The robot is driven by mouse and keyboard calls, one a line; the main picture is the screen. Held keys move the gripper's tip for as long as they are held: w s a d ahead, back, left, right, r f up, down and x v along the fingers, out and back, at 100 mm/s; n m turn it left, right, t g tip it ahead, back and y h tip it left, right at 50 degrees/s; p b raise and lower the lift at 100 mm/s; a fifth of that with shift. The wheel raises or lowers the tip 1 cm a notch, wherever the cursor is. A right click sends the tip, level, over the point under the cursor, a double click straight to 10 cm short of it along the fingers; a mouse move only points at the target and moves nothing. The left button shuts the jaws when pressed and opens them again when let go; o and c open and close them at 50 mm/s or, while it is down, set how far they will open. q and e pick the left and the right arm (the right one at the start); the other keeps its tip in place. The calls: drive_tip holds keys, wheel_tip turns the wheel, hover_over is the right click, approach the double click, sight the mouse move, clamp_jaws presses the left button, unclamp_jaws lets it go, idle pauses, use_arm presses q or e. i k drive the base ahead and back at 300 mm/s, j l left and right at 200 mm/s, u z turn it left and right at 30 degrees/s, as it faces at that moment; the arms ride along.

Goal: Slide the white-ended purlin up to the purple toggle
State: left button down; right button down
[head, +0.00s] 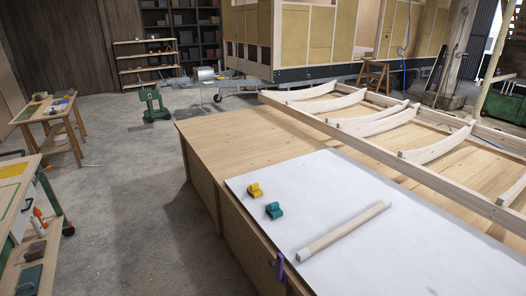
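A pale wooden stick (345,229), which looks like the purlin, lies on the white sheet on the bench, slanting from lower left to upper right. Its lower left end looks lighter, but the white end is too small to be sure of. The purple toggle (281,268) hangs at the bench's left edge, just left of the stick's near end, with a gap between them. Neither of my grippers is in view.
A yellow block (254,190) and a teal block (274,210) sit on the white sheet (420,245) near its left edge. A wooden frame with curved ribs (432,146) lies behind on the bench (235,141). The sheet right of the stick is clear.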

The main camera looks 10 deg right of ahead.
sight(305, 253)
drive_tip(key=i+z, duration=0.25)
drive_tip(key=i, duration=0.2)
drive_tip(key=i+j+z, duration=0.2)
drive_tip(key=i, duration=0.2)
drive_tip(key=i+j+z, duration=0.25)
drive_tip(key=i, duration=0.15)
